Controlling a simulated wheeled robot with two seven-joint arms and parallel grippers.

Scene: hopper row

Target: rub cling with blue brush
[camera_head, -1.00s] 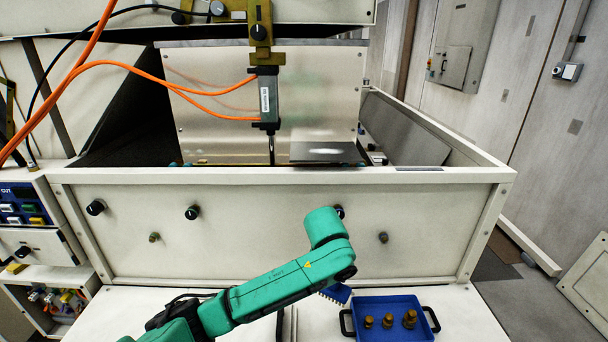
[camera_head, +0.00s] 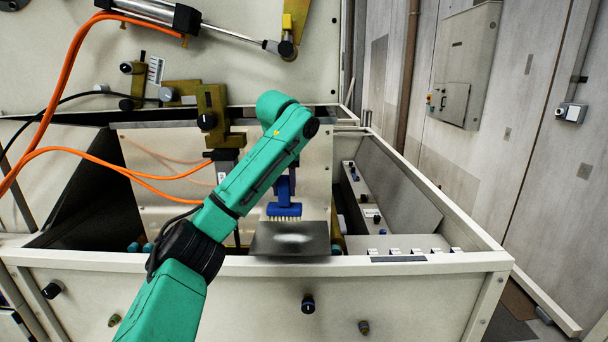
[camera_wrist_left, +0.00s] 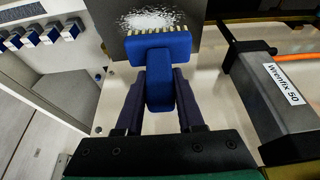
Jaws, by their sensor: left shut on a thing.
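The cling is a white powdery patch (camera_head: 292,239) on a dark grey plate (camera_head: 262,246) inside the hopper, just behind its front wall. It also shows in the wrist view as a speckled patch (camera_wrist_left: 152,18). My left gripper (camera_wrist_left: 160,85) is shut on the handle of the blue brush (camera_wrist_left: 162,45). In the head view the brush (camera_head: 284,210) is at the plate's far edge, its pale bristles pointing down towards the plate. In the wrist view the bristles lie just short of the patch; whether they touch the plate is unclear. My right gripper is not in view.
The hopper's front wall (camera_head: 200,285) runs below my left arm. Orange hoses (camera_head: 110,164) hang at left. A ledge with small blue-topped parts (camera_head: 365,205) lies at right.

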